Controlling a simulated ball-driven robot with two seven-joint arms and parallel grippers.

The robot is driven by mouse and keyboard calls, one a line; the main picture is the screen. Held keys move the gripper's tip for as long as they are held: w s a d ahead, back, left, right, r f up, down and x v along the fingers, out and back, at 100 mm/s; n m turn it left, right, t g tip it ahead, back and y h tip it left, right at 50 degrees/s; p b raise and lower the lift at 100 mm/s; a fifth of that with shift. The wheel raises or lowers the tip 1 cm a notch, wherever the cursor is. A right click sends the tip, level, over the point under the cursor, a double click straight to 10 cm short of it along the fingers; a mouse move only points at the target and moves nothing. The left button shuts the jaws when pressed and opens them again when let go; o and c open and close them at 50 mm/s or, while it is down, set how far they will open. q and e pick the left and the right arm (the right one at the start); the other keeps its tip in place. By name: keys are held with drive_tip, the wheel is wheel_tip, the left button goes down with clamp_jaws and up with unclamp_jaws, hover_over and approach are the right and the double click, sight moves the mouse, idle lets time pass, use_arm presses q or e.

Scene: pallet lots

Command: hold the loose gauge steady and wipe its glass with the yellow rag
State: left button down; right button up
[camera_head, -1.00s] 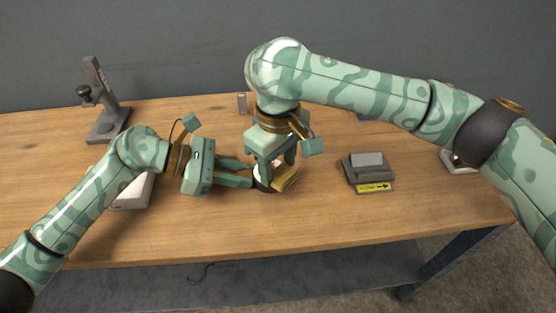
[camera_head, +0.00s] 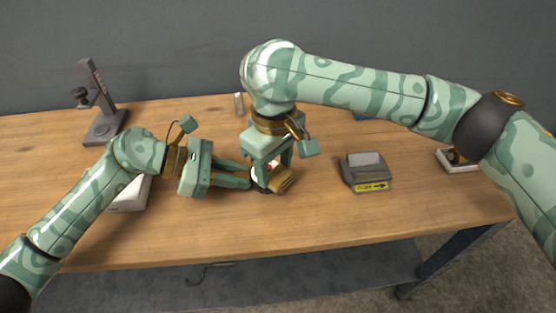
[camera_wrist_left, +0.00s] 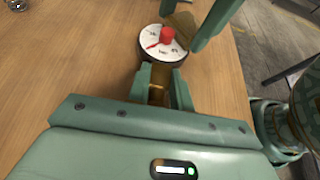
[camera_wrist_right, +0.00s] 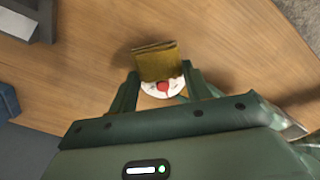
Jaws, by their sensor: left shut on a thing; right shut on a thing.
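The gauge (camera_wrist_left: 150,46) has a white dial with a red centre and a dark rim; it also shows in the right wrist view (camera_wrist_right: 150,89). My left gripper (camera_head: 251,180) is shut on its brass stem (camera_wrist_left: 158,78), just above or on the table. The folded yellow-brown rag (camera_head: 284,181) is held in my right gripper (camera_head: 277,165), which points down over the gauge. In the left wrist view the rag (camera_wrist_left: 182,27) overlaps the dial's edge. I cannot tell whether it presses on the glass. The right fingers hide part of the gauge in the head view.
A grey block with a yellow arrow label (camera_head: 371,186) stands to the right. A dark stand with a knob (camera_head: 104,128) is at the back left. A white box (camera_head: 130,195) lies partly behind my left arm. A small metal cylinder (camera_head: 239,104) stands at the back.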

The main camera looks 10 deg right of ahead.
drive_tip(key=shift+s+a, duration=0.3)
drive_tip(key=shift+w+d, duration=0.65)
drive_tip(key=shift+d, duration=0.05)
drive_tip(key=shift+s+a, duration=0.1)
drive_tip(key=shift+s+a+f, duration=0.1)
drive_tip(key=shift+s+a, duration=0.5)
drive_tip(key=shift+a, duration=0.05)
drive_tip(key=shift+w+d, duration=0.1)
